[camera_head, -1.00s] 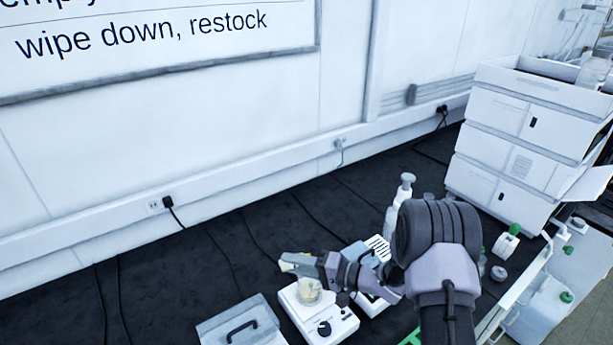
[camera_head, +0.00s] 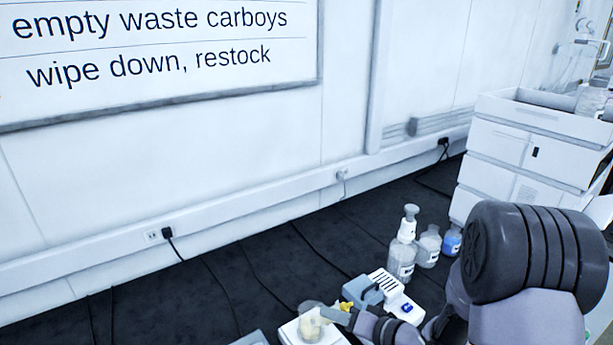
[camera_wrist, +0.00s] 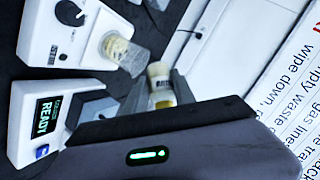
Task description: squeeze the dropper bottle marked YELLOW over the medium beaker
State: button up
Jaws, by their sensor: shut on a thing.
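My gripper (camera_wrist: 165,92) is shut on a small cream dropper bottle (camera_wrist: 160,82); dark letters on its label are too blurred to read. The beaker (camera_wrist: 125,52), clear with pale yellowish contents, sits on a white stirrer plate (camera_wrist: 75,30) just beside the bottle in the wrist view. In the head view the beaker (camera_head: 311,320) is at the bottom edge, with my gripper (camera_head: 338,317) close at its right. The bottle is hard to make out there. I cannot tell whether its tip is right over the beaker's mouth.
A white instrument with a READY display (camera_wrist: 45,115) stands next to the stirrer. A grey-and-white device (camera_head: 385,290) stands behind my gripper. A pump bottle (camera_head: 403,250) and smaller bottles (camera_head: 429,245) are further right. White stacked modules (camera_head: 530,140) stand at the back right.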

jog(key=w+a+r+n+h+b, duration=0.2)
jog(key=a+b, duration=0.3)
jog(key=b, duration=0.3)
jog(key=w+a+r+n+t+h+b, duration=0.1)
jog(key=w+a+h+b, duration=0.3)
jog(key=b, duration=0.4)
jog(key=shift+a+r+n+t, duration=0.35)
jog(key=shift+a+n, duration=0.1)
jog(key=shift+n, duration=0.45)
